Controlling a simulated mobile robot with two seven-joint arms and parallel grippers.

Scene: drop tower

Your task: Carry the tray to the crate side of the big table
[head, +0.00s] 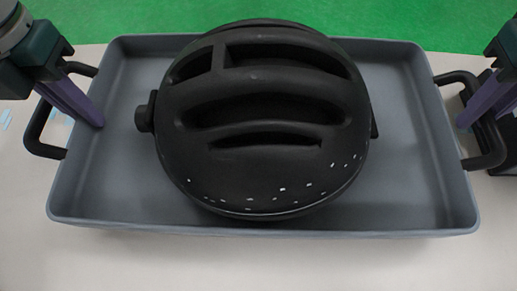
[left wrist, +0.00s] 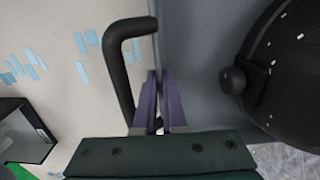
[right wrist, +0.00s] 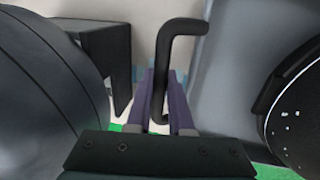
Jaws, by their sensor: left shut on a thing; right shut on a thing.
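The grey tray (head: 410,190) fills the middle of the head view, with a black handle at each end and a black slotted helmet (head: 262,120) inside it. My left gripper (head: 98,122) is shut on the tray's left side wall, with one finger inside; the left handle (left wrist: 122,75) stands just beside the fingers in the left wrist view. My right gripper (head: 466,122) is at the right end, its fingers (right wrist: 162,85) shut around the right handle (right wrist: 162,55). Whether the tray touches the surface below cannot be told.
A pale surface (head: 250,265) with blue marks lies under the tray. Green floor (head: 400,18) shows beyond its far edge. A dark box-like thing (left wrist: 25,135) stands at lower left in the left wrist view, and another dark thing (right wrist: 95,50) beyond the right handle.

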